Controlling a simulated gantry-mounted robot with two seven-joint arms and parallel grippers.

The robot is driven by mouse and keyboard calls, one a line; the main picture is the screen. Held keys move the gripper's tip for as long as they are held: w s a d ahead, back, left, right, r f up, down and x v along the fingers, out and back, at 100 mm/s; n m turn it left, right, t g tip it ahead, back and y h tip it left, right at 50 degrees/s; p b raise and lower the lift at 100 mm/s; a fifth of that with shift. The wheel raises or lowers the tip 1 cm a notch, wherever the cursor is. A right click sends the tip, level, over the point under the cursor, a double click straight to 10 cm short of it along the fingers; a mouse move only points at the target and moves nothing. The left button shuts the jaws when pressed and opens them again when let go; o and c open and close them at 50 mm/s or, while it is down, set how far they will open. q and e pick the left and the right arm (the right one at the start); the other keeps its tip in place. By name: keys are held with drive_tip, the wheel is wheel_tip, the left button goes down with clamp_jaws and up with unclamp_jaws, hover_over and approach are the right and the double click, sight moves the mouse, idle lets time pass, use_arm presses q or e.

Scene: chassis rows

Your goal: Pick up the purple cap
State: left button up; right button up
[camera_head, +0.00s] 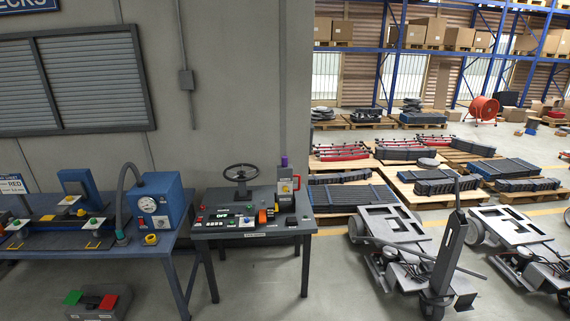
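A small purple cap (284,160) shows at the back right of a dark control table (254,235). It appears to sit on top of an upright grey and orange unit (285,179); at this size I cannot tell how it is attached. Neither of my grippers is in view.
The control table also holds a steering wheel (241,173) and several coloured buttons and switches. A blue workbench (175,243) with a blue gauge box (155,204) stands to the left. Grey wheeled chassis (400,232) stand to the right.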

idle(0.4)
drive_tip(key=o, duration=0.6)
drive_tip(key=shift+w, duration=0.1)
